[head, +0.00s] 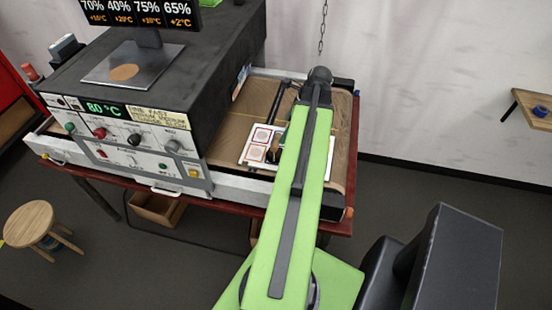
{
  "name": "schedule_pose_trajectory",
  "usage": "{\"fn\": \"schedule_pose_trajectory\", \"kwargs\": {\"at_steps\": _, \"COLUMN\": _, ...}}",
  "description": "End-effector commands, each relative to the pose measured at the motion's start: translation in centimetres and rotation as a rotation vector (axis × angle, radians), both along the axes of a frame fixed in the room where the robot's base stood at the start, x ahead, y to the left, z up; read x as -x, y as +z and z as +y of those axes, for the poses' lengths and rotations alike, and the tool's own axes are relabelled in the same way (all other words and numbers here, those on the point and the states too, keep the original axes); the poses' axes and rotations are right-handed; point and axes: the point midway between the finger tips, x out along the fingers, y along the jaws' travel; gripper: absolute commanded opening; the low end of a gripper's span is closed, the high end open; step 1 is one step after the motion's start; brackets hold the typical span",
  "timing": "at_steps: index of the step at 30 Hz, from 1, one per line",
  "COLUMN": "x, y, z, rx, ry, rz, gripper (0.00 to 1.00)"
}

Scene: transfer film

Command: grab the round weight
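A flat, round, copper-brown disc (124,72) lies on a metal plate (150,62) on top of the dark machine at the upper left. It is the only plainly round piece I can make out that could be the weight; I cannot tell its thickness. My green arm reaches up over the conveyor belt, right of the disc and well apart from it. My gripper (274,151) is mostly hidden by the arm, low over a white sheet with red-edged prints (258,143). I cannot see its fingers clearly or whether it holds anything.
The dark machine (215,75) with a control panel (125,138) and a display (140,12) fills the left. The brown belt (262,92) runs out beside it. A wooden stool (29,222) stands at lower left. A chain (322,30) hangs above.

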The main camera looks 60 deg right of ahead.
Motion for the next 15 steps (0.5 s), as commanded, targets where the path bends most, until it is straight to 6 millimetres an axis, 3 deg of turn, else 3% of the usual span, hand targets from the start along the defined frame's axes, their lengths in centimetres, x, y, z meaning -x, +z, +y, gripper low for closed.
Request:
{"fn": "schedule_pose_trajectory", "kwargs": {"at_steps": 1, "x": -0.4, "y": -2.3, "z": 0.1, "rx": 0.001, "ry": 0.002, "rz": 0.0, "gripper": 0.98}}
{"fn": "schedule_pose_trajectory", "kwargs": {"at_steps": 6, "x": -1.7, "y": -5.4, "z": 0.5, "rx": 0.0, "ry": 0.0, "rz": 0.0, "gripper": 0.98}}
{"fn": "schedule_pose_trajectory", "kwargs": {"at_steps": 15, "x": -2.3, "y": -6.2, "z": 0.7, "rx": 0.0, "ry": -0.001, "rz": 0.0, "gripper": 0.98}}
